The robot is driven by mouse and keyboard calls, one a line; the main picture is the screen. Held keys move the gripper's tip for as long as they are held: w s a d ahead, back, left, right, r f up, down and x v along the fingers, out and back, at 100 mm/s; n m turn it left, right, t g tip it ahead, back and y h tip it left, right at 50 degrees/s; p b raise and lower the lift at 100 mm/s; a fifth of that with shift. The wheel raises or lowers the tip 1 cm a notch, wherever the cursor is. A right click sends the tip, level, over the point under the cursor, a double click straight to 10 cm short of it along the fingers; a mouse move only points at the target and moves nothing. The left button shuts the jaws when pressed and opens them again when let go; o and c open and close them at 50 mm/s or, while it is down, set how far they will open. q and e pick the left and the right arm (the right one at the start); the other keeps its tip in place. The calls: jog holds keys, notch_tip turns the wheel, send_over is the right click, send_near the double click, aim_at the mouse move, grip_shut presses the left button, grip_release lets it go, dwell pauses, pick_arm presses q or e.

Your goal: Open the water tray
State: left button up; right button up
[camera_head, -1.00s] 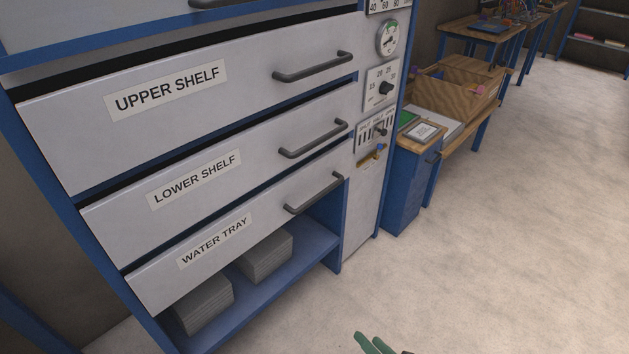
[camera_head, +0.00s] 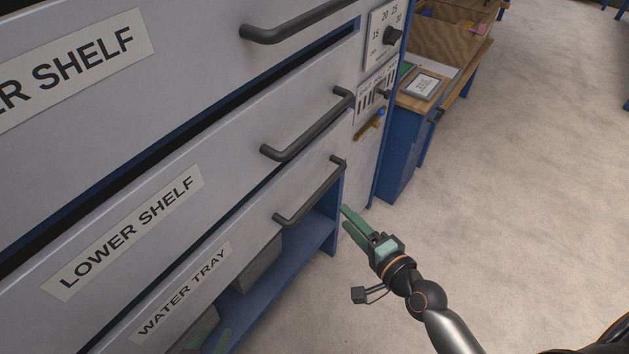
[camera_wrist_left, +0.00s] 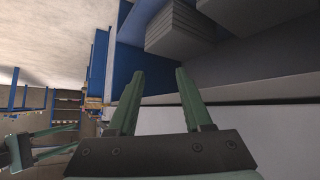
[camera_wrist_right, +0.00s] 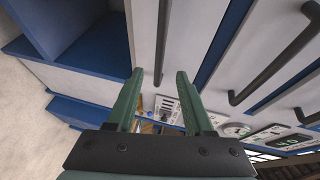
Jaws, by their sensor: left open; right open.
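The water tray (camera_head: 215,285) is the lowest labelled grey drawer front of the cabinet, and it looks shut. Its dark bar handle (camera_head: 312,196) sits toward its right end. My right gripper (camera_head: 346,216) is open and empty, a little right of and below the handle, apart from it. In the right wrist view the handle (camera_wrist_right: 162,40) shows beyond and between the open fingers (camera_wrist_right: 160,76). My left gripper (camera_head: 208,341) shows only as green fingertips at the bottom edge, low by the tray front. In the left wrist view it is open and empty (camera_wrist_left: 158,72).
The lower shelf drawer (camera_head: 225,165) and its handle (camera_head: 306,125) are just above. Grey stacked blocks (camera_head: 258,266) stand in the blue open bay below the tray. A blue-legged bench (camera_head: 400,150) stands to the right. The floor (camera_head: 530,200) in front is clear.

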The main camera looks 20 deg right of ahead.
aim_at(320, 189)
jog(key=b+x, duration=0.1)
jog(key=x, duration=1)
jog(key=shift+w+a, duration=0.1)
jog(key=shift+a, duration=0.05)
jog(key=shift+w+a, duration=0.1)
jog(key=shift+w, duration=0.3)
pick_arm(q)
jog(key=shift+s+a+f, duration=0.1)
jog(key=shift+s+f, duration=0.45)
jog(key=shift+f, duration=0.25)
pick_arm(e)
grip_shut()
